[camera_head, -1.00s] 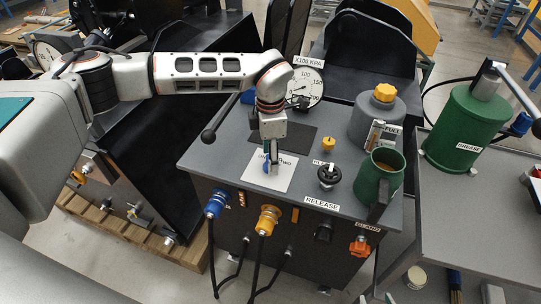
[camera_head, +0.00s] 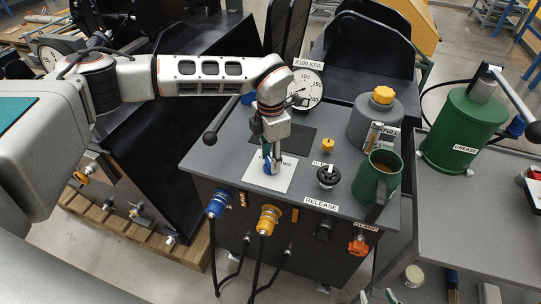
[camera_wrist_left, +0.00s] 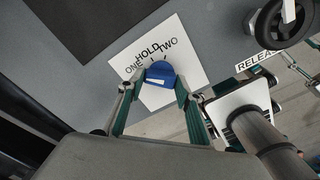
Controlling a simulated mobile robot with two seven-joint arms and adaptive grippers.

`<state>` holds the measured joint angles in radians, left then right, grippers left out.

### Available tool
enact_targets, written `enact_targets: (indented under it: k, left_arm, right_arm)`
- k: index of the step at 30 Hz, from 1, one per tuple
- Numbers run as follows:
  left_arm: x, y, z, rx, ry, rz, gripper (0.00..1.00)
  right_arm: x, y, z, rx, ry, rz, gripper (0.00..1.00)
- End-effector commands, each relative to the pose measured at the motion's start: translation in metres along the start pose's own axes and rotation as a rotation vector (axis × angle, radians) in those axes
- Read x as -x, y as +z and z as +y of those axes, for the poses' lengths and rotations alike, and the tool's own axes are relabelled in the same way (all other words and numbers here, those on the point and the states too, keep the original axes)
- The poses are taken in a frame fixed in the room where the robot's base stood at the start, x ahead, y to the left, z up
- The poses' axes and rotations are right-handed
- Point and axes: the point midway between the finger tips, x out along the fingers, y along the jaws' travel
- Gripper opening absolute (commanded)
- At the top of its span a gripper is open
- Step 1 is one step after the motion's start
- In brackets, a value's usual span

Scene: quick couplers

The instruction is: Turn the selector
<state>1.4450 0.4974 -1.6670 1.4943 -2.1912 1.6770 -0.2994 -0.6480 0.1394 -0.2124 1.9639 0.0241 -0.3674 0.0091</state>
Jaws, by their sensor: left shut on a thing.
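The selector is a blue knob (camera_head: 270,168) on a white plate (camera_head: 283,181) on top of the grey cabinet. In the left wrist view the knob (camera_wrist_left: 160,75) sits below the printed words ONE, HOLD and TWO on the plate (camera_wrist_left: 185,58). My left gripper (camera_head: 272,166) comes down from above onto the knob. In the left wrist view its two teal-padded fingers (camera_wrist_left: 157,90) stand on either side of the knob, shut on it. I cannot tell clearly which word the knob points to.
Right of the plate stand a black knob (camera_head: 328,177), a yellow knob (camera_head: 328,145), a green mug (camera_head: 374,180) and a grey bottle (camera_head: 372,118). A gauge (camera_head: 305,90) stands behind my wrist. A black-ball lever (camera_head: 209,138) is at left. Blue (camera_head: 216,205) and yellow (camera_head: 267,220) hose couplers project in front.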

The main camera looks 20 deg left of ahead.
Motion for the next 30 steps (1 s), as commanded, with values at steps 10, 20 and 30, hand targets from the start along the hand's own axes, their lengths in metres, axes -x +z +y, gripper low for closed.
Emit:
enact_targets:
  k: [10, 20, 30]
  left_arm:
    - [0.0, 0.0, 0.0, 0.001, -0.001, 0.0, 0.51]
    - [0.002, 0.0, 0.0, 0.0, 0.0, -0.001, 0.51]
    - [0.054, 0.001, 0.001, -0.001, 0.003, -0.003, 0.51]
  right_arm:
    - [0.0, 0.0, 0.0, 0.0, 0.0, 0.001, 0.4]
    - [0.0, 0.006, 0.0, 0.003, -0.001, -0.01, 0.4]
    - [0.0, 0.003, 0.0, 0.001, -0.001, -0.005, 0.4]
